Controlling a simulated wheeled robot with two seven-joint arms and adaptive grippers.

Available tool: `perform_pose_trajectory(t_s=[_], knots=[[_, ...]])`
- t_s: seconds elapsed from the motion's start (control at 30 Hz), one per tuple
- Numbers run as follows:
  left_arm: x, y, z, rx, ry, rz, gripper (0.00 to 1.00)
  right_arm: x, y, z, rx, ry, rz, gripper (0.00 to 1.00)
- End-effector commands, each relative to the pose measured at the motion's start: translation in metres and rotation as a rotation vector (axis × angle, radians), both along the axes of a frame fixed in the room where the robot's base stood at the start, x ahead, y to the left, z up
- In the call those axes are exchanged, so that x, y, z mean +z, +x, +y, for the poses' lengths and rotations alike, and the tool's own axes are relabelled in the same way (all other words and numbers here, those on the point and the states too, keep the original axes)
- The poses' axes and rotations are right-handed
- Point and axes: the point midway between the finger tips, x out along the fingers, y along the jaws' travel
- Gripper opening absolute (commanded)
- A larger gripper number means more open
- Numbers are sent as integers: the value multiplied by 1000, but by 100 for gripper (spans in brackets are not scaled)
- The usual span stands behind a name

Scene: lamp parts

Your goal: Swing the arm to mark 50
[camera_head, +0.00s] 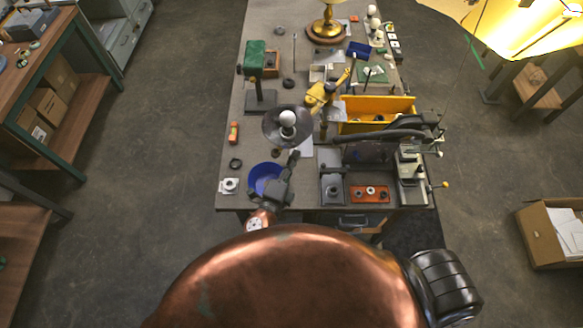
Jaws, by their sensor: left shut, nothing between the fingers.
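A yellow jointed arm (319,96) stands on the bench, right of a dark round shade (269,127) with a white bulb (288,118) in it. I cannot tell whether the shade is joined to the yellow arm. No scale with a mark 50 can be read. My left gripper (293,158) is shut and empty, its tips just below the shade in the picture. I cannot tell whether they touch anything. My right gripper is not in view.
A blue bowl (258,177) lies beside my left gripper on the bench (232,150). A yellow bin (375,103), a dark machine (372,152) and an orange-brown tray (357,194) crowd the right. A brass lamp base (328,30) is at the back.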

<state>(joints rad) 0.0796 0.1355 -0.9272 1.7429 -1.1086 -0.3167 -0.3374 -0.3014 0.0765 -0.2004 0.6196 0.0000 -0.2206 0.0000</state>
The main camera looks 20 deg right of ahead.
Motion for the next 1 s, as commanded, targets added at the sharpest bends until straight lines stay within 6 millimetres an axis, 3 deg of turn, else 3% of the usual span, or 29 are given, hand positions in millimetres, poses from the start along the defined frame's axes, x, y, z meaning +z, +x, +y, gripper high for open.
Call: perform_pose_trajectory(t_s=[0.2,0.63,0.83,1.0], knots=[[0,19,17,2,3,0,0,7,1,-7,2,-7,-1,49],[-1,23,20,2,2,1,0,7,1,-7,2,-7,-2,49],[-1,37,33,3,3,2,0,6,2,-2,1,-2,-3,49],[-1,38,34,2,2,1,0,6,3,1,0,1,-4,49]])
